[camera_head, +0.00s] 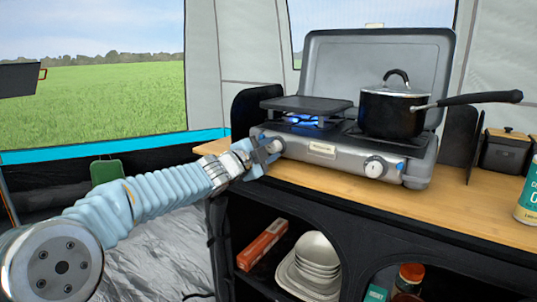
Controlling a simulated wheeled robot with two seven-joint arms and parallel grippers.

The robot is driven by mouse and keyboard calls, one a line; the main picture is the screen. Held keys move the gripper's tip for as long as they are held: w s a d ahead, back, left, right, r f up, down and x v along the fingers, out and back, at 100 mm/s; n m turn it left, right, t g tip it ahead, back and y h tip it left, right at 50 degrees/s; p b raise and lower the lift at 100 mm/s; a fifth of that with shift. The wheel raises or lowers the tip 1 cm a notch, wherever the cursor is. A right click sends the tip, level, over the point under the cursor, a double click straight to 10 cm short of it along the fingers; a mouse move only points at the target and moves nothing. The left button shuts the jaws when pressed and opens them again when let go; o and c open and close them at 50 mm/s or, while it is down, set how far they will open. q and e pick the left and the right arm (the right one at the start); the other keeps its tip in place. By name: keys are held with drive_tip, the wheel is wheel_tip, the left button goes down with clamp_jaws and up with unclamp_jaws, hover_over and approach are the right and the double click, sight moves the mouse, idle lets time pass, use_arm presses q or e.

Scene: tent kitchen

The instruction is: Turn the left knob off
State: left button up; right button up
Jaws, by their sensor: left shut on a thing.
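A grey two-burner camping stove (322,150) stands on the wooden counter with its lid raised. Blue flame (304,120) shows under the flat black griddle (306,105) on the left burner. My left gripper (266,153) is at the left end of the stove's front panel, shut on the left knob, which is mostly hidden behind the fingers. The right knob (375,167) is in plain view on the front panel, clear of my gripper. My right gripper is not in view.
A black pot (392,112) with a lid sits on the right burner, its handle pointing right. A dark canister (505,151) and a can (528,196) stand on the counter (340,185) at the right. Bowls (317,252) sit on the shelf below.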

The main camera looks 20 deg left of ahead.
use_arm(q)
drive_tip(key=m+b, duration=0.1)
drive_tip(key=m, duration=0.3)
drive_tip(key=shift+f+m, duration=0.1)
drive_tip(key=shift+m, duration=0.3)
drive_tip(key=m+b, duration=0.1)
drive_tip(key=m, duration=0.3)
drive_tip(key=shift+m, duration=0.3)
drive_tip(key=m+b, duration=0.1)
drive_tip(key=m, duration=0.3)
drive_tip(key=shift+d+b, duration=0.1)
drive_tip(key=shift+b, duration=0.2)
drive_tip(key=shift+m+b, duration=0.4)
drive_tip(key=shift+m, duration=1.6)
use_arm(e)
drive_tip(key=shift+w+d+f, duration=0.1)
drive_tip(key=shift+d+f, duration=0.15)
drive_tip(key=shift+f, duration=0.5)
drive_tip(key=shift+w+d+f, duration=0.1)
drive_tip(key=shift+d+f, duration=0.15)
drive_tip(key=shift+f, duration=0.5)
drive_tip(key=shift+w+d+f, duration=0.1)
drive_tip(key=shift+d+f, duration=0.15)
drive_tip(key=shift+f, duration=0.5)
use_arm(q)
drive_tip(key=o, duration=1)
drive_tip(key=shift+o, duration=0.2)
drive_tip(key=shift+r, duration=0.2)
